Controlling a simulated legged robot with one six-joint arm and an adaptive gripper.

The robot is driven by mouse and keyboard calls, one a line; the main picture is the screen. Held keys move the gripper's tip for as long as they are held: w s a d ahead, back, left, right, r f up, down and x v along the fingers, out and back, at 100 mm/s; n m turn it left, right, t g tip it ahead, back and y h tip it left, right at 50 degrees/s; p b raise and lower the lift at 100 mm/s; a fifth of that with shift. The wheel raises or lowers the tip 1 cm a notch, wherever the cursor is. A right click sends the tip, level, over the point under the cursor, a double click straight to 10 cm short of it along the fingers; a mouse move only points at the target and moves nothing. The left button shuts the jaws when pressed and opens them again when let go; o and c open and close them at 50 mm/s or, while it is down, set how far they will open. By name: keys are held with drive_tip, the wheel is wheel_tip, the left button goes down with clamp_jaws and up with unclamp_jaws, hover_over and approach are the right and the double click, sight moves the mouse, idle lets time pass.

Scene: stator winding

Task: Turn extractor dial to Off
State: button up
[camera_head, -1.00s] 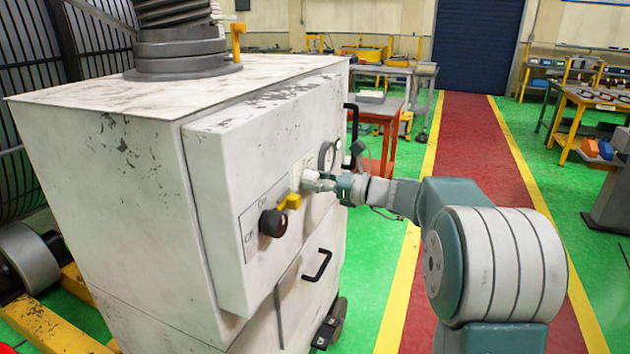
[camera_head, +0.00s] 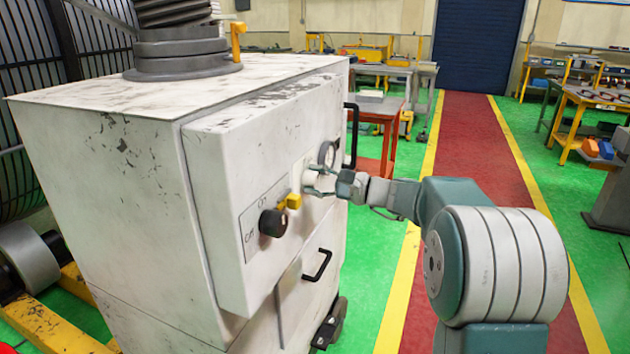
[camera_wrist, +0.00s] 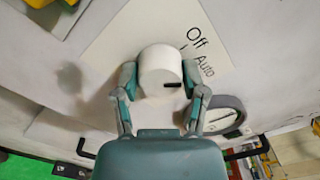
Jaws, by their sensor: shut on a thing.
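The extractor dial (camera_wrist: 160,68) is a white round knob with a short black mark, on a pale plate in the wrist view. The words "Off" (camera_wrist: 197,36) and "Auto" (camera_wrist: 205,66) are printed beside it, to its upper right. The black mark points right, lower than both words. My gripper (camera_wrist: 161,76) has one finger on each side of the dial and is shut on it. In the head view my gripper (camera_head: 318,181) reaches the panel from the right, and the dial is small and partly hidden there.
The white extractor cabinet (camera_head: 115,200) fills the left. Its front carries a black knob (camera_head: 272,223), a yellow switch part (camera_head: 292,201), a round gauge (camera_head: 327,154) and a black handle (camera_head: 318,266). Green and red floor lies open to the right.

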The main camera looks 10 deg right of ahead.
drive_tip(key=n, duration=0.4)
drive_tip(key=shift+f, duration=0.15)
drive_tip(key=shift+f+n, duration=0.1)
drive_tip(key=shift+n, duration=1.5)
drive_tip(key=shift+f, duration=0.1)
drive_tip(key=o, duration=1.1)
drive_tip(key=shift+o, duration=0.2)
drive_tip(key=shift+r, duration=0.2)
